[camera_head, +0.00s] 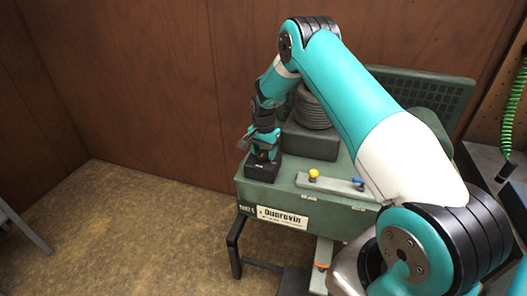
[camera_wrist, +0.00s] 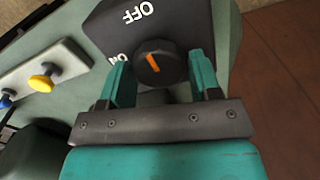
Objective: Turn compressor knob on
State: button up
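The compressor knob (camera_wrist: 155,64) is round and black with an orange pointer line. It sits on a dark switch box (camera_wrist: 178,20) with "OFF" printed above it and a partly covered "ON" label at its left in the wrist view. The orange line slants from upper left to lower right. My gripper (camera_wrist: 160,62) is open, with one teal finger on each side of the knob and a visible gap on both sides. In the head view, my gripper (camera_head: 260,145) reaches down over the switch box (camera_head: 263,170), and I cannot make out the knob there.
The box stands at the left corner of a green machine (camera_head: 280,199). A light strip with a yellow knob (camera_head: 313,174) and a blue knob (camera_head: 358,183) lies to the right. A ribbed grey cylinder (camera_head: 312,110) stands behind.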

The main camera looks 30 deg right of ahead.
jog(key=c, duration=0.5)
jog(key=shift+n, duration=0.3)
jog(key=n+b, duration=0.2)
jog(key=shift+f+n, duration=0.1)
jog(key=shift+n, duration=0.2)
jog(key=n+b, duration=0.2)
jog(key=n, duration=0.2)
jog(key=shift+n, duration=0.3)
jog(key=n+b, duration=0.1)
jog(key=n, duration=0.4)
jog(key=shift+a, duration=0.15)
jog(key=shift+a+n+b, duration=0.1)
jog(key=shift+n+b, duration=0.45)
jog(key=shift+n, duration=1.95)
